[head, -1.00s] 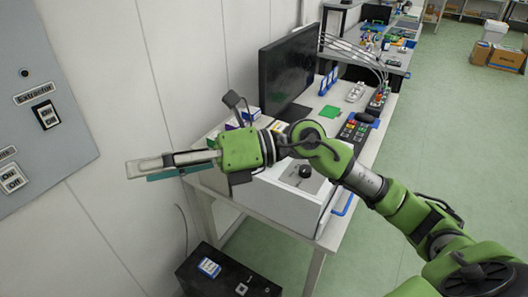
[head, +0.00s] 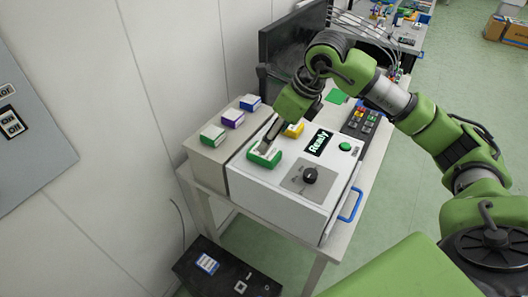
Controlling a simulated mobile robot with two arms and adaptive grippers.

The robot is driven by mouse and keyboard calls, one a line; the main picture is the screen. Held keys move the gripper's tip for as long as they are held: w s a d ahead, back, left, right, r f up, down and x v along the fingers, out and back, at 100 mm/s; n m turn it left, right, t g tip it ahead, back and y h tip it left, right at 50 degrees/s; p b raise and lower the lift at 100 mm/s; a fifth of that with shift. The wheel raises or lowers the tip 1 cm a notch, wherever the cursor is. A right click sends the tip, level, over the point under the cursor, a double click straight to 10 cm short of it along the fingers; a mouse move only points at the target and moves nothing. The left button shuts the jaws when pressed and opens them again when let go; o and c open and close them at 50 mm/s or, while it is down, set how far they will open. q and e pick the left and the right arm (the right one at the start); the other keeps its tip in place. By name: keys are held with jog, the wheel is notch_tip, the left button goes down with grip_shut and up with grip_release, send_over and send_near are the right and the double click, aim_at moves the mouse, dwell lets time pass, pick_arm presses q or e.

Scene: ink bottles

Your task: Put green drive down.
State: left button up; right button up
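A green and white drive (head: 264,154) sits on or just above the top of the white machine (head: 258,185), near its left edge. My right gripper (head: 268,141) points down at it from above, with its fingers at the drive. I cannot tell whether the fingers are closed on it or open around it. Another green and white drive (head: 212,135) stands on the beige ledge to the left. My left gripper is not in view.
A purple drive (head: 232,118) and a blue drive (head: 250,103) stand on the ledge. A yellow drive (head: 293,130) is right of my gripper. The machine has a "Ready" display (head: 319,143), a black knob (head: 310,174) and a blue handle (head: 351,205). A monitor (head: 290,50) stands behind.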

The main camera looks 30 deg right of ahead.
aim_at(269, 154)
jog(key=shift+w+f, duration=0.3)
jog(key=shift+f, duration=0.4)
jog(key=shift+w+f, duration=0.2)
jog(key=shift+f, duration=0.1)
jog(key=shift+p+x, duration=0.9)
jog(key=shift+x, duration=1.45)
jog(key=shift+f, duration=0.25)
jog(key=shift+a, duration=0.1)
jog(key=c, duration=1.3)
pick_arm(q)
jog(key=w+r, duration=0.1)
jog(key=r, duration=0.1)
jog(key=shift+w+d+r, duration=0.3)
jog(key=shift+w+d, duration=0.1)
pick_arm(e)
jog(key=shift+c, duration=0.5)
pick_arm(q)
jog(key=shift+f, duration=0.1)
pick_arm(e)
jog(key=shift+r, duration=0.1)
